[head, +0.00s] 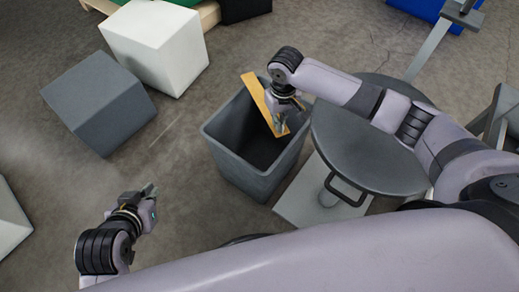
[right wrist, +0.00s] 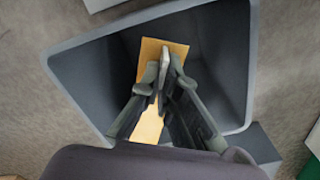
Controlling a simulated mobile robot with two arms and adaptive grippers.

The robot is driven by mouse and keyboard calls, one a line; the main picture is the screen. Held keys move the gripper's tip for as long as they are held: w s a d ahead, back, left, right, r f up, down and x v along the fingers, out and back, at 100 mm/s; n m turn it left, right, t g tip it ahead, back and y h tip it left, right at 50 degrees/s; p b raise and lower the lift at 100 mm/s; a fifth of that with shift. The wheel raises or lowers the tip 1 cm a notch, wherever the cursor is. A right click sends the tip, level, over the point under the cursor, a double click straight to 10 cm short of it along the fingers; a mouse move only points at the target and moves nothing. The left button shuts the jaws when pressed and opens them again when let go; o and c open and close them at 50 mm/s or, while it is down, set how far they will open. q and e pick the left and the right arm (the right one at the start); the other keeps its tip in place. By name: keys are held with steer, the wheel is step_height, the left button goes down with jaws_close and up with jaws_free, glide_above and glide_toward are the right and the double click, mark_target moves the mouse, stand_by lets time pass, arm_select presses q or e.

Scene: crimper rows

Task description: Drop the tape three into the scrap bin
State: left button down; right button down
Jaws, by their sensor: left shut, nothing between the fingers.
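The tape three appears as a flat tan-yellow strip (head: 257,95), tilted, with its lower part inside the mouth of the dark grey scrap bin (head: 228,165). My right gripper (head: 280,124) points down over the bin and is shut on the strip. In the right wrist view the strip (right wrist: 152,122) shows behind and between the fingers (right wrist: 165,70), with the bin (right wrist: 85,75) around it. The fingers hide part of the strip. My left gripper (head: 150,190) is shut and empty, out to the left of the bin above the floor.
A round grey stool (head: 365,150) stands just right of the bin. A grey cube (head: 98,103) and a white cube (head: 155,45) lie to the left and behind. A pale block (head: 8,220) is at the left edge.

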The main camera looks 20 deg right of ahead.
stand_by(0.3)
steer(key=c, duration=1.7)
jaws_free()
step_height(320, 180, up, 12)
steer(key=shift+f, duration=0.1)
